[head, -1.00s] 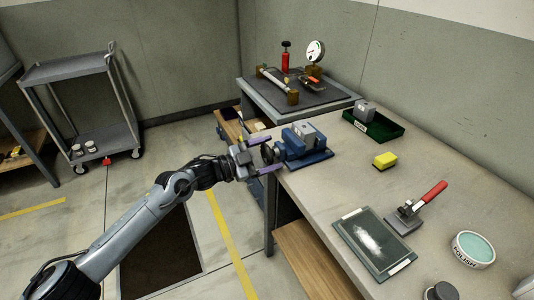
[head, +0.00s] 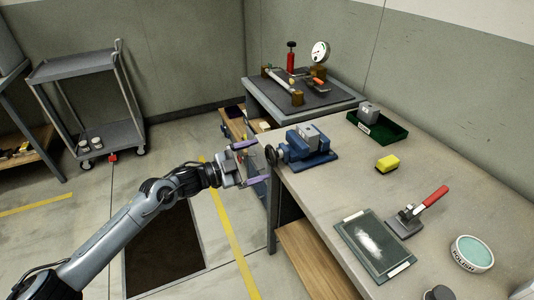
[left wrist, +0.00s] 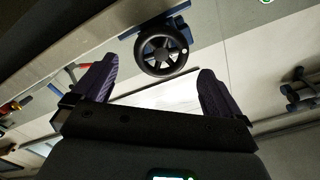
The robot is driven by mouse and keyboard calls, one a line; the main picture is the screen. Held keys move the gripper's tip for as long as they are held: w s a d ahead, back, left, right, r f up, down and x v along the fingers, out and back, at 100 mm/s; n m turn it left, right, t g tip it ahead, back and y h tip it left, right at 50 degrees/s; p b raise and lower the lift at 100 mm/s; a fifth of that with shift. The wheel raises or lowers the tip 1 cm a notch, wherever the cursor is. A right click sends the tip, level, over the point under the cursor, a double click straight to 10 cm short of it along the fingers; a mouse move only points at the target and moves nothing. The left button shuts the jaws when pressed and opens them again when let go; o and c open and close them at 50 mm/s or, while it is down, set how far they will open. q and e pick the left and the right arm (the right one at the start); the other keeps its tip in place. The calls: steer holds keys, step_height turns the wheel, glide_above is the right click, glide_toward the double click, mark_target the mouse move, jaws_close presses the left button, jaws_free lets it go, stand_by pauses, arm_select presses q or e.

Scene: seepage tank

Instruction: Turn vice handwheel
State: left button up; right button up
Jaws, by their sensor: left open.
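The blue vice (head: 309,152) sits on the near left corner of the workbench, with a grey block (head: 309,132) at its jaws. Its dark handwheel (head: 271,155) faces left, out over the bench edge. In the left wrist view the handwheel (left wrist: 161,50) is a black spoked ring with a small pale knob on its right rim. My left gripper (head: 251,163) is open and empty, its purple fingers just left of the wheel and apart from it. In the left wrist view the fingertips (left wrist: 156,80) point toward the wheel, which lies beyond them. My right gripper is out of view.
On the workbench (head: 330,195) are a yellow sponge (head: 387,163), a green tray (head: 378,128), a dark plate (head: 373,244), a red-handled tool (head: 420,211) and a round tin (head: 471,253). A side table with a gauge (head: 320,52) stands behind.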

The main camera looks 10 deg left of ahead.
arm_select(q)
steer(key=shift+p+v, duration=0.6)
steer(key=shift+v, duration=2.1)
steer(key=shift+s+d, duration=0.1)
steer(key=shift+d, duration=0.05)
